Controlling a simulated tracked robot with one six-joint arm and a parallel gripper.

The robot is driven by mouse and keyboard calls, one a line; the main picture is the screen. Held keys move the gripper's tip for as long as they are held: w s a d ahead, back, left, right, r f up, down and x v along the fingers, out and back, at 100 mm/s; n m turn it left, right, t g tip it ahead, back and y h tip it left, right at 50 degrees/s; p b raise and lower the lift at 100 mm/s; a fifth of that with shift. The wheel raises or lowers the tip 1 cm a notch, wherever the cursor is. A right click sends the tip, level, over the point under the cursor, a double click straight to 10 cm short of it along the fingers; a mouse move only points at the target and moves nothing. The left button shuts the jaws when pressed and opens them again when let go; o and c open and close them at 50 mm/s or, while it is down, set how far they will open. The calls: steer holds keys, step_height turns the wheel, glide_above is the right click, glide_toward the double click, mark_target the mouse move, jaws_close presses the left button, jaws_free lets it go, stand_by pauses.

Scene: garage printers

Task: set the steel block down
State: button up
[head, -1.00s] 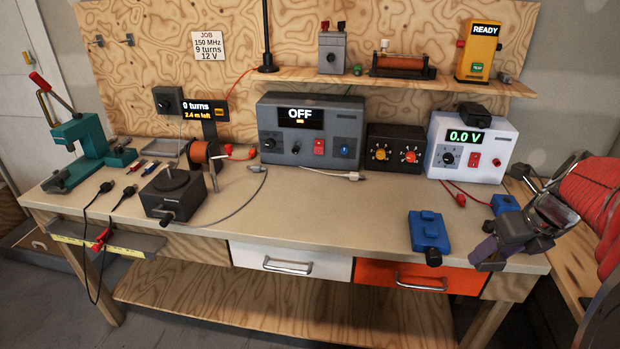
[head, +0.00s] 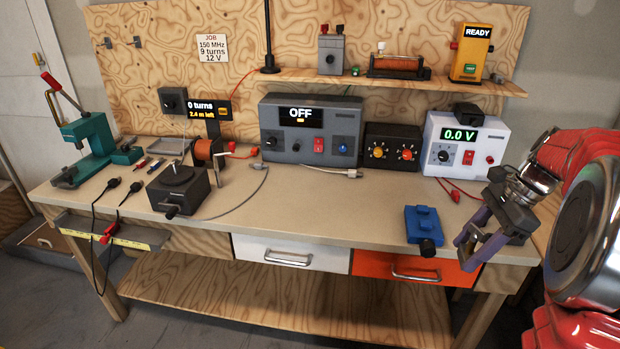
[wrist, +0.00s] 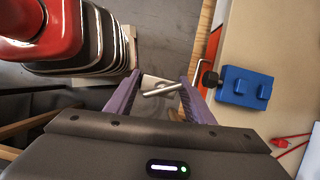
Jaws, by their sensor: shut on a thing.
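The steel block (wrist: 152,82) is a small pale metal piece with a bright rod across it, held between the purple fingertips of my gripper (wrist: 160,88) in the wrist view. My gripper (head: 478,249) is shut on it near the bench's front right edge in the head view. The block cannot be made out clearly in the head view. In the wrist view grey floor shows beyond the fingers, and the bench edge lies to their right.
A blue clamp-like fixture (head: 425,223) sits on the bench top (head: 330,210) left of my gripper; it also shows in the wrist view (wrist: 247,88). An orange drawer (head: 410,268) and white drawer (head: 290,252) lie below. The front middle of the bench is clear.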

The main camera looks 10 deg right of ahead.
steer(key=w+a+f+n+g+h, duration=0.1)
steer(key=w+a+f+n, duration=0.3)
steer(key=a, duration=0.4)
steer(key=w+a+f+n+g+h, duration=0.2)
steer(key=w+a+f+n, duration=0.2)
steer(key=a+f+n, duration=0.2)
steer(key=w+a+f+n+g+h, duration=0.1)
steer(key=w+a+f+n, duration=0.3)
steer(key=a+n, duration=0.6)
steer(key=shift+w+a+f+g+h, duration=0.3)
steer(key=shift+w+f+g, duration=0.1)
steer(key=shift+f+g, duration=0.25)
steer(key=shift+d+r, duration=0.1)
steer(key=shift+d, duration=0.05)
